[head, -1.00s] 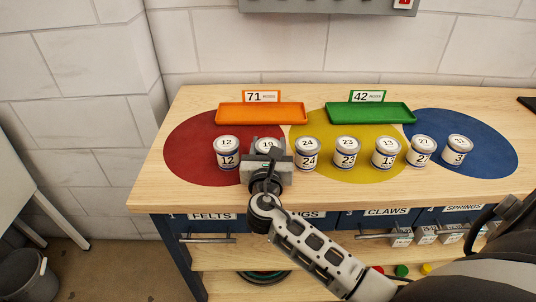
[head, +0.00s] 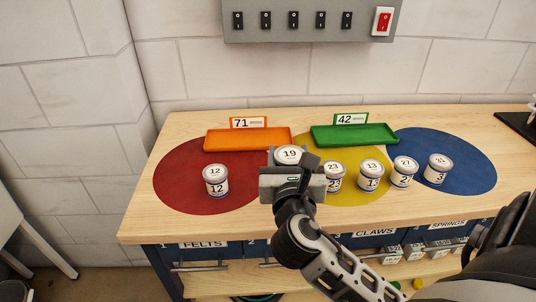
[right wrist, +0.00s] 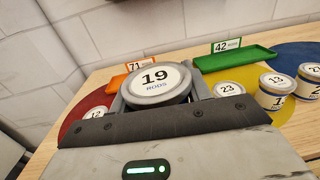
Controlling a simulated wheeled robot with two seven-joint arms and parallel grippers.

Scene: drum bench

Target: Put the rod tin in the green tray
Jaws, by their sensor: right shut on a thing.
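The rod tin (head: 289,154) has a white lid marked 19. In the right wrist view its lid reads "19 RODS" (right wrist: 155,80). My right gripper (head: 290,168) is shut on this tin and holds it up, over the bench between the orange and green trays and in front of them. The green tray (head: 354,136) lies at the back of the bench, right of the held tin, with a card marked 42 behind it. It looks empty and also shows in the right wrist view (right wrist: 236,59). My left gripper is not in view.
An orange tray (head: 247,139) with a card marked 71 stands at the back left. Tin 12 (head: 215,182) stands on the red disc. Tins 23 (head: 333,176), 13 (head: 371,175), 27 (head: 403,172) and 31 (head: 438,169) stand to the right. My gripper hides bench just left of tin 23.

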